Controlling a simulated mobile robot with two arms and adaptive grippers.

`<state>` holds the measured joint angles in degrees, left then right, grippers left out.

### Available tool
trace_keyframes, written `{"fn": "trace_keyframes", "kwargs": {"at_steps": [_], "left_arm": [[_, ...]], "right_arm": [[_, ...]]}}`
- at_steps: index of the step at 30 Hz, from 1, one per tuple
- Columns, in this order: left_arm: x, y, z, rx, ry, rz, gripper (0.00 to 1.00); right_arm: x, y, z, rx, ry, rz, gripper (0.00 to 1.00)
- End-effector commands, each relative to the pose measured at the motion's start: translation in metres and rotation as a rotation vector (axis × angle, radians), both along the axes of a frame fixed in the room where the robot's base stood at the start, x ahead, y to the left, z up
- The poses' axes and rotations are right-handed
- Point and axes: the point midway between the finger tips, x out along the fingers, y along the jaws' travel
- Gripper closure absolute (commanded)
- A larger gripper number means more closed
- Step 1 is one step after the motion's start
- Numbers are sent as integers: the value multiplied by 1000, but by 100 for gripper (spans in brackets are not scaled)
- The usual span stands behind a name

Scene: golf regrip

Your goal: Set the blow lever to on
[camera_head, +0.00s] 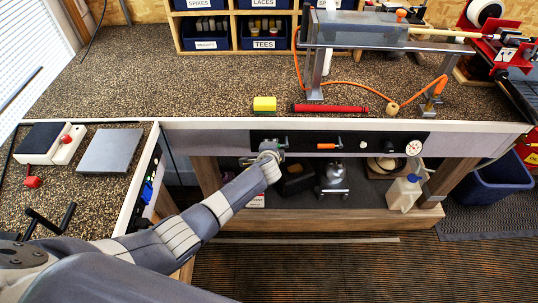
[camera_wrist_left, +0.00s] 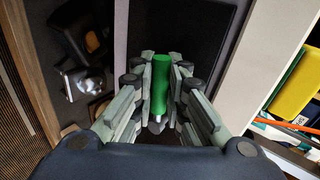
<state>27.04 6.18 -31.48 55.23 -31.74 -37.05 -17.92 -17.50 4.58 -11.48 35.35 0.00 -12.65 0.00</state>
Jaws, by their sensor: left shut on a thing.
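A black control panel (camera_head: 375,139) runs along the front face of the workbench. My left gripper (camera_head: 270,148) is at the panel's left end. In the left wrist view, my left gripper (camera_wrist_left: 161,88) is shut on a green-handled lever (camera_wrist_left: 161,75), with its fingers on both sides of the handle. The gripper mostly hides this lever in the head view. A second lever with an orange handle (camera_head: 328,146) lies sideways further right on the panel, apart from the gripper. No label tells which one is the blow lever. My right gripper is not in view.
A pressure gauge (camera_head: 413,148) sits at the panel's right end. A yellow block (camera_head: 264,104) and a red grip (camera_head: 330,108) lie on the bench above the panel. The lower shelf holds a white jug (camera_head: 404,192). A blue bin (camera_head: 492,180) stands at right.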

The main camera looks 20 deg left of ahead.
Motion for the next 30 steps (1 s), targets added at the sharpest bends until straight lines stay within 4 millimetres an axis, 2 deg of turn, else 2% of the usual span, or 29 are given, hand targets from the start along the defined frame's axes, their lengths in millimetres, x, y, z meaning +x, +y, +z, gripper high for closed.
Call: {"fn": "trace_keyframes", "kwargs": {"at_steps": [9,24,25,26,30], "left_arm": [[4,0,3,100,33,1,100],[5,0,4,118,38,1,100],[5,0,4,118,38,1,83],[5,0,4,118,38,1,78],[5,0,5,116,37,0,78]], "right_arm": [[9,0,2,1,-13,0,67],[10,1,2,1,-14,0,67],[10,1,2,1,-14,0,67],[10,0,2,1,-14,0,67],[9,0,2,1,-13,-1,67]]}}
